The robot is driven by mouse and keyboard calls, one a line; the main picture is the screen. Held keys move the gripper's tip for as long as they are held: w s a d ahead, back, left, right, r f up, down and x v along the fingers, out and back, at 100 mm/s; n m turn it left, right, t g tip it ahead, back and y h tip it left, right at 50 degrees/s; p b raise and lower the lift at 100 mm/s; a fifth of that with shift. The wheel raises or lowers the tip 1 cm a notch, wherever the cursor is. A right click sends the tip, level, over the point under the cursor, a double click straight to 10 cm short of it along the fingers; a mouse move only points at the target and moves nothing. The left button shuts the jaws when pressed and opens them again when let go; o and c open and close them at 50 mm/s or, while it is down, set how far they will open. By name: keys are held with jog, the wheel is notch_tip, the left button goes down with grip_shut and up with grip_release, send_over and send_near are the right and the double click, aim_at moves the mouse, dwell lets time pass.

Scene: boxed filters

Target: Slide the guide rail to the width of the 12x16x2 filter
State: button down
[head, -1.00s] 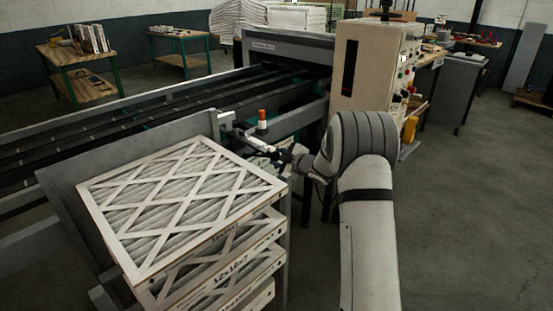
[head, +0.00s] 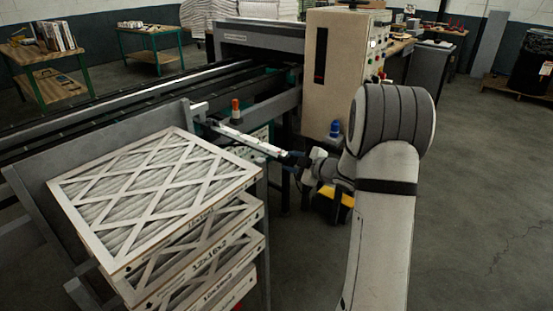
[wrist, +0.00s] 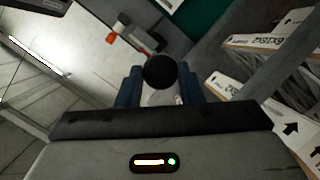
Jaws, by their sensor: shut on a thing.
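My gripper (head: 290,158) is shut on a round black knob (wrist: 159,70), which shows between its two blue fingers in the wrist view. In the head view the knob is too small to make out. A pale bar (head: 245,141) runs from my gripper to the end of a tall grey plate (head: 95,160), which looks like the guide rail. The stacked filters (head: 155,190) stand in front of this plate, to the left of my gripper. One box edge in the stack reads 12x16x2 (head: 209,260). They also show at the right of the wrist view (wrist: 262,42).
An orange-topped lamp (head: 235,110) stands just behind the bar. The conveyor (head: 120,118) and a beige control cabinet (head: 325,70) are behind. A yellow and black object (head: 333,203) is on the floor below my arm.

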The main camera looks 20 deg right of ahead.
jog(key=shift+s+d+f, duration=0.2)
jog(key=shift+s+f, duration=0.15)
jog(key=c, duration=1.4)
grip_release()
jog(key=shift+o, duration=1.4)
jog(key=shift+s+d+r, duration=0.1)
jog(key=shift+r, duration=0.05)
jog(key=shift+o, duration=0.6)
jog(key=shift+r, duration=0.1)
jog(key=v, duration=0.7)
jog(key=shift+s+d, duration=0.15)
jog(key=shift+s, duration=0.15)
